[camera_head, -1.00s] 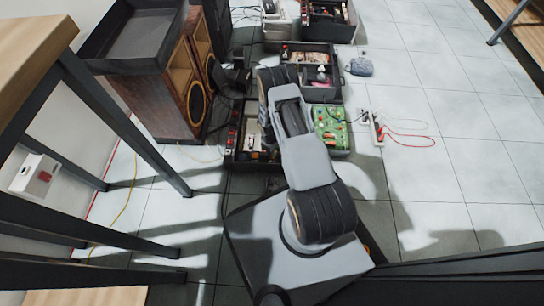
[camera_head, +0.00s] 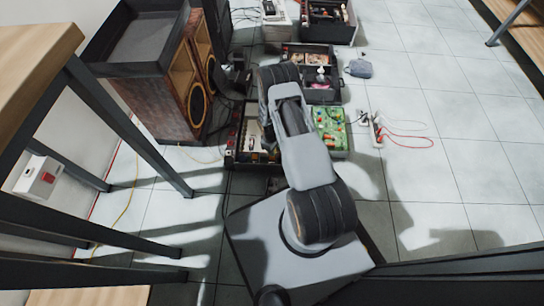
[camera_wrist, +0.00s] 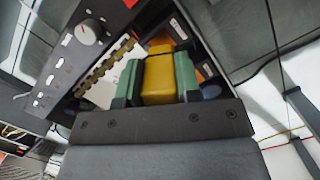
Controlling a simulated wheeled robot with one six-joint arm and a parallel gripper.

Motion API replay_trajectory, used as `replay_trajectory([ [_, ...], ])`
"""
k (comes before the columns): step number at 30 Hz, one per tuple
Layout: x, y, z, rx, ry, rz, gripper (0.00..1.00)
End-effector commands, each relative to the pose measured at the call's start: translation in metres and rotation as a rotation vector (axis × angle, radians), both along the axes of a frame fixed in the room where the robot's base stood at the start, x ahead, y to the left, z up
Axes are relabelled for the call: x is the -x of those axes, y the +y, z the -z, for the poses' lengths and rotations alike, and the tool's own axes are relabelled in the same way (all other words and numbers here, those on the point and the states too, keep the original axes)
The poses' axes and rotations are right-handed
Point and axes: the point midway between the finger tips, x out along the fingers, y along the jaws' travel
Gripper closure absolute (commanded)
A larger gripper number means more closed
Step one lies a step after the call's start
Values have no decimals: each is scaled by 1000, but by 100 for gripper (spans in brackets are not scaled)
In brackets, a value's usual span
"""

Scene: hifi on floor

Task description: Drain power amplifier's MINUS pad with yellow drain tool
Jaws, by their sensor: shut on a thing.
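In the wrist view my gripper (camera_wrist: 157,82) is shut on the yellow drain tool (camera_wrist: 158,78), its green finger pads on both sides. The tool points away into an open hifi unit, which I take for the power amplifier (camera_wrist: 68,58), with a dark front panel, a red-marked knob and small switches. The tool's tip and the MINUS pad are hidden, so I cannot tell whether they touch. In the head view open dark units lie below my arm, one at its left (camera_head: 232,150); my arm hides the gripper there.
A green circuit board (camera_head: 331,128) lies right of my arm. A power strip (camera_head: 377,130) with red and white leads is on the floor. Wooden speakers (camera_head: 170,95) stand at left, beside table legs (camera_head: 130,125).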

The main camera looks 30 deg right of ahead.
Motion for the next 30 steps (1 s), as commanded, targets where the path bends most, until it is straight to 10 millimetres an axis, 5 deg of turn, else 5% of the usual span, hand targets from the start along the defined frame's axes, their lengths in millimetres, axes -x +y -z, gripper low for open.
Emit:
replay_trajectory([
  [21,0,0,-56,-1,-1,0,91],
  [30,0,0,-59,0,-1,0,91],
])
